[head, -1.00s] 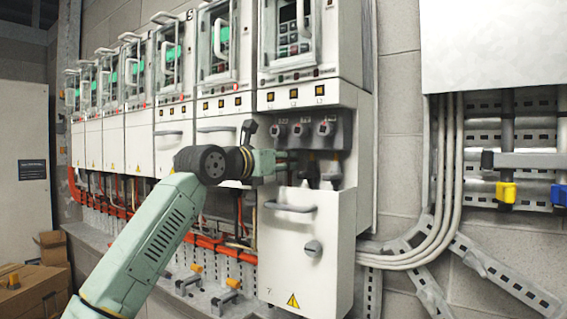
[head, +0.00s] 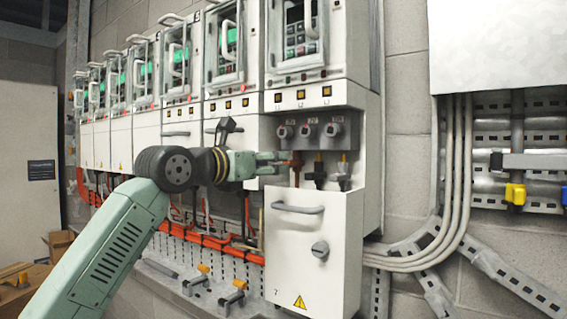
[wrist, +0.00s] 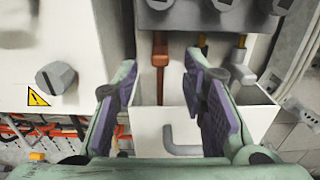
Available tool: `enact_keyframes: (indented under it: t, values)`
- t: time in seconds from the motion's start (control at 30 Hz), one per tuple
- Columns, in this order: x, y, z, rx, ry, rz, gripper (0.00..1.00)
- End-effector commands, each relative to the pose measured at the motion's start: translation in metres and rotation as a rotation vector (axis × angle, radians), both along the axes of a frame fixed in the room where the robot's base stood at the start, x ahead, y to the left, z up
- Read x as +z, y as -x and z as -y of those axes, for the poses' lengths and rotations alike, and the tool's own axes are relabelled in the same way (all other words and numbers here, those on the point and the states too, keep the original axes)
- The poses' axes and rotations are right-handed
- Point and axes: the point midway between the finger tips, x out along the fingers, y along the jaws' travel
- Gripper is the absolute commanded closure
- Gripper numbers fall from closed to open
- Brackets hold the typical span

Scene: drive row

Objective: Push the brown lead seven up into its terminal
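The brown lead (head: 296,168) stands upright at the left of a row of three, below the grey terminal block (head: 313,131) on the right-most cabinet. In the wrist view the brown lead (wrist: 160,62) runs from the block down behind the white box's rim. My gripper (head: 282,157) is at the lead's left in the head view, its tips close to it. In the wrist view my gripper (wrist: 160,88) is open, with the lead showing between the two purple-padded fingers. I cannot tell whether either finger touches it. Two dark leads (head: 320,172) (head: 344,172) hang to its right.
The white box front with a handle (head: 298,208) and knob (head: 320,248) stands below the leads. A row of similar cabinets (head: 145,135) runs left, with orange cabling (head: 205,240) beneath. Grey conduits (head: 458,170) bend along the wall at right.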

Motion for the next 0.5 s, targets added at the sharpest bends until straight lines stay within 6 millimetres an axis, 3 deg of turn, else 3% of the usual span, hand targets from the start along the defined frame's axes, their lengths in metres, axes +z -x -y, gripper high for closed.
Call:
enact_keyframes:
  t: [0.2, 0.5]
  values:
    - [-0.001, 0.026, -0.019, 0.001, 0.001, -0.001, 0.62]
    - [0.0, 0.032, -0.023, -0.001, 0.0, -0.001, 0.62]
